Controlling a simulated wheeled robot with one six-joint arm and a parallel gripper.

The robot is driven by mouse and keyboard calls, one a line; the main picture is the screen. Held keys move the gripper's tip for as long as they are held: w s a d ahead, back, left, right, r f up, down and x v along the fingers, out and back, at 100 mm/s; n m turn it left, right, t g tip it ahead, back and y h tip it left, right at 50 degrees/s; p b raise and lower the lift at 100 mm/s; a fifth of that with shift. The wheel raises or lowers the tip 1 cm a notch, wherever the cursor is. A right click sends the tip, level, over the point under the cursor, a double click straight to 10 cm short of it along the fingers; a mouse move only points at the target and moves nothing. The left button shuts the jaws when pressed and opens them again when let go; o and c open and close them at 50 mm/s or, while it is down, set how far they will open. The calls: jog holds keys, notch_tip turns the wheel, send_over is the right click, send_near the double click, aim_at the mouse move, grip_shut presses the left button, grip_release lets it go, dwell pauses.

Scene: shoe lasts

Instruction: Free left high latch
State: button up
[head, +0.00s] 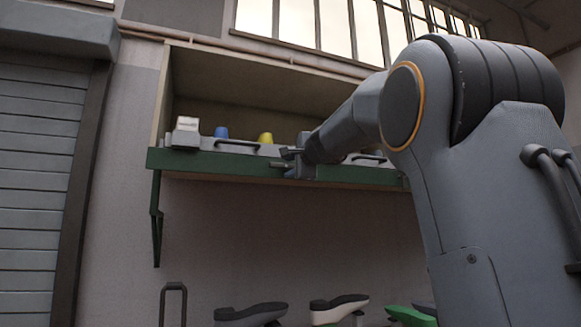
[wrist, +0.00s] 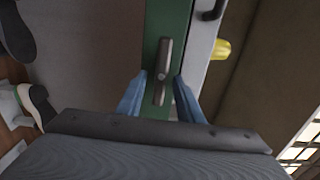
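A grey metal latch (wrist: 164,62) sits on the green front edge (wrist: 154,22) of the high shelf in the wrist view. My gripper (wrist: 160,78) is open, with one blue finger on each side of the latch's lower part. I cannot tell whether either finger touches it. In the head view my gripper (head: 295,165) is at the middle of the shelf's green edge (head: 220,163), and a short grey bar of the latch (head: 280,165) shows just left of it. My arm hides part of the shelf to the right.
A grey tray with a dark handle (head: 237,143) stands on the shelf, with a blue last (head: 221,132), a yellow last (head: 265,138) and a white block (head: 186,124). Shoes (head: 250,312) show low down in front of the wall. A dark bracket (head: 156,220) hangs under the shelf's left end.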

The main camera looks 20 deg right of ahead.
jog(key=s+b, duration=0.2)
jog(key=s, duration=0.5)
jog(key=shift+s, duration=0.4)
jog(key=shift+f, duration=0.15)
dwell(0.3)
